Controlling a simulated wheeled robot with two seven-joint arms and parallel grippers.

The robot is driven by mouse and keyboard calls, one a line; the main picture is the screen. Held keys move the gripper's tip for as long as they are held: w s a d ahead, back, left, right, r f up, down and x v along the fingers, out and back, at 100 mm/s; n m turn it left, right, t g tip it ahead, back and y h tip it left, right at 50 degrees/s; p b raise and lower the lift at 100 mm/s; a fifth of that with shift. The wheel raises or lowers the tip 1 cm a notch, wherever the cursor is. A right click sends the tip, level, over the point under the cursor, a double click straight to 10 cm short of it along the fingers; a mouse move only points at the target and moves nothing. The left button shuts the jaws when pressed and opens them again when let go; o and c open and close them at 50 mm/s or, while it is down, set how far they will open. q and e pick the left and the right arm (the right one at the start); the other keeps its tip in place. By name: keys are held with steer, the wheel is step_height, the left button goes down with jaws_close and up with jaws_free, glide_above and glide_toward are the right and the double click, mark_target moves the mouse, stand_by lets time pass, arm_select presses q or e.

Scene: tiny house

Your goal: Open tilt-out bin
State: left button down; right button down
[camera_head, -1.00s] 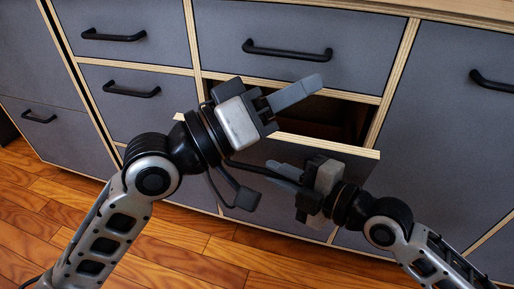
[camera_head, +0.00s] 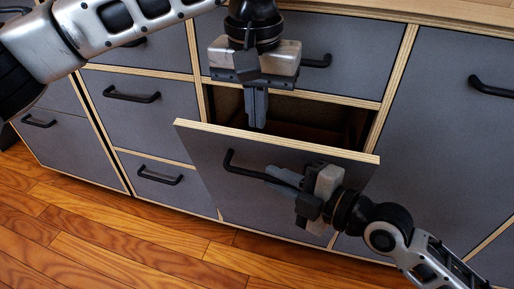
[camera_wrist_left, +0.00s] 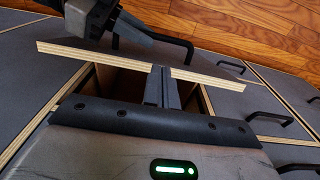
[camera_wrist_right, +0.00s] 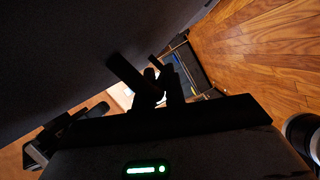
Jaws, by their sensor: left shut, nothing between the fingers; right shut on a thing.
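The tilt-out bin (camera_head: 215,160) is a grey front with a pale plywood edge, tilted outward at the top, with a dark gap behind it. Its black bar handle (camera_head: 240,170) runs across the front. My right gripper (camera_head: 283,178) is shut on the right part of this handle; in the right wrist view the fingers (camera_wrist_right: 158,88) are dark against the panel. My left gripper (camera_head: 256,122) is shut and empty, pointing down at the gap behind the bin's top edge. In the left wrist view its fingertips (camera_wrist_left: 161,72) are at the bin's top edge (camera_wrist_left: 110,55); I cannot tell whether they touch it.
A closed drawer (camera_head: 350,60) lies above the bin, partly behind my left gripper. Other closed grey fronts with black handles are at the left (camera_head: 130,110) and right (camera_head: 450,130). The wooden floor (camera_head: 130,235) in front is clear.

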mark_target(251, 174)
steer(key=shift+d, duration=0.1)
arm_select(q)
steer(key=f, duration=0.9)
steer(key=shift+w+f, duration=0.3)
steer(key=shift+f, duration=0.1)
steer(key=s, duration=0.2)
steer(key=s+a+f, duration=0.1)
steer(key=shift+s+f, duration=0.1)
steer(key=shift+f, duration=0.1)
arm_select(e)
steer(key=shift+w, duration=0.15)
arm_select(q)
steer(key=shift+r, duration=0.2)
arm_select(e)
steer(key=c, duration=1.5)
jaws_free()
